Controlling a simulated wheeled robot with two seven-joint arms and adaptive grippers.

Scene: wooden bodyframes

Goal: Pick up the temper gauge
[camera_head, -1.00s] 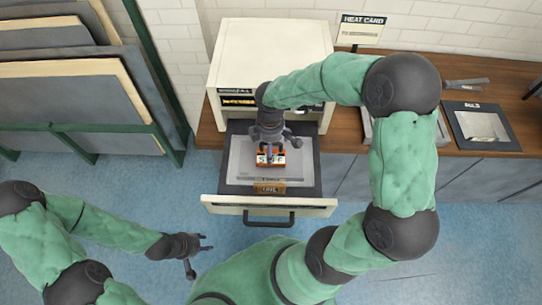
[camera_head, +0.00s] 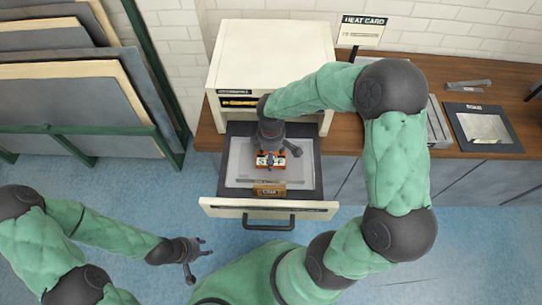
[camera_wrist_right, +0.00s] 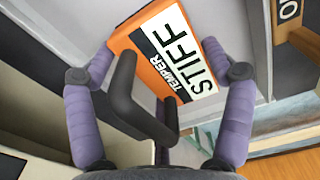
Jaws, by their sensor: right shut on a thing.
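The temper gauge (camera_head: 270,161) is an orange block with a white label, in the open drawer (camera_head: 231,207) of the cream cabinet. In the right wrist view its label (camera_wrist_right: 186,55) reads "TEMPER" and "STIFF". My right gripper (camera_head: 271,152) reaches down into the drawer and is shut on the gauge. In the wrist view its purple fingers stand on either side of the gauge, and a black bar partly covers it. My left gripper (camera_head: 204,248) is open and empty over the blue floor at lower left, far from the gauge.
The cream cabinet (camera_head: 270,55) stands behind the drawer. A small wooden tag (camera_head: 269,189) sits at the drawer's front, above its black handle (camera_head: 269,222). A heat card (camera_head: 361,29) and a dark-framed plate (camera_head: 482,127) are on the counter to the right. Boards (camera_head: 75,95) lean at left.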

